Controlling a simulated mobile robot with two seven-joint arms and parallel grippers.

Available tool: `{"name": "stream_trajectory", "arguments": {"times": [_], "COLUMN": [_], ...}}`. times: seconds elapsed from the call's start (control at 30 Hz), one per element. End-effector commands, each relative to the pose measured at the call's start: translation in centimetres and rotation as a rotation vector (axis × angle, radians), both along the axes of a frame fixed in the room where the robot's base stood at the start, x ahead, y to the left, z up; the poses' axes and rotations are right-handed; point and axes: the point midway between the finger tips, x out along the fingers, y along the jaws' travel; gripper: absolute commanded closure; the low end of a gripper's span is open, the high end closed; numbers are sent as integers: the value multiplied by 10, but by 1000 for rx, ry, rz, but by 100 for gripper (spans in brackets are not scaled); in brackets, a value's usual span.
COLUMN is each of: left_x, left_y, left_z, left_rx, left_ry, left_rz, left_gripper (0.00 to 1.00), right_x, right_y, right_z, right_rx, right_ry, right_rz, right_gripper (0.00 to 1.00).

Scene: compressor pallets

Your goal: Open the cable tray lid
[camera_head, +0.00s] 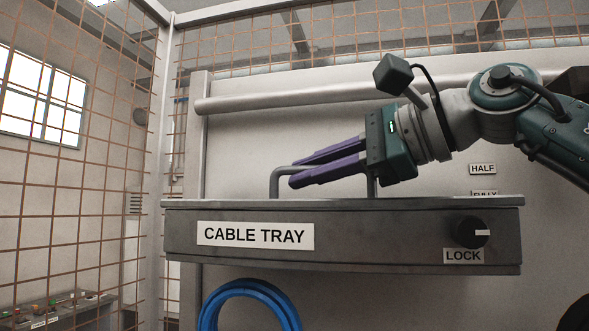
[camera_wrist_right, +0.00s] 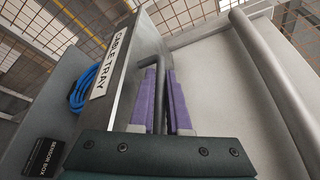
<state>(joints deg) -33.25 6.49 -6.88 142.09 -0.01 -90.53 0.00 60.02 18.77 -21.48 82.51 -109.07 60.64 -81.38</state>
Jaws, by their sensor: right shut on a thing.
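The cable tray (camera_head: 350,240) is a grey box on the wall panel, with a white label reading CABLE TRAY. It also shows in the right wrist view (camera_wrist_right: 128,75). A bent metal bar handle (camera_head: 275,182) stands on top of its lid (camera_head: 440,201). The lid lies flat on the tray. My right gripper (camera_head: 310,169), with purple fingers, is shut on the handle, which runs between the fingers in the right wrist view (camera_wrist_right: 160,80). A black knob (camera_head: 472,232) marked LOCK sits at the tray's front right. My left gripper is out of view.
A horizontal pipe (camera_head: 300,97) runs along the wall above the tray. A blue cable coil (camera_head: 245,295) hangs below it. Labels HALF (camera_head: 482,169) and FULLY, partly hidden, are on the wall. Wire mesh fencing (camera_head: 80,180) stands at the left.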

Motion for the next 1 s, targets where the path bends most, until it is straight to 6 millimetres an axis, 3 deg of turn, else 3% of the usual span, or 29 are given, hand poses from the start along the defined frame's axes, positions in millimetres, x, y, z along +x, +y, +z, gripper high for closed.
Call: {"name": "stream_trajectory", "arguments": {"times": [0.63, 1.0], "left_x": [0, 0], "left_y": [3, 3], "left_z": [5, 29], "left_rx": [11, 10], "left_ry": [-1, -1], "left_rz": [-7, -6], "left_gripper": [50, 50], "right_x": [2, 14], "right_y": [-1, -6], "right_z": [9, 40], "right_rx": [13, 77], "right_ry": [34, 222], "right_rz": [-1, -5], "right_gripper": [100, 100]}}
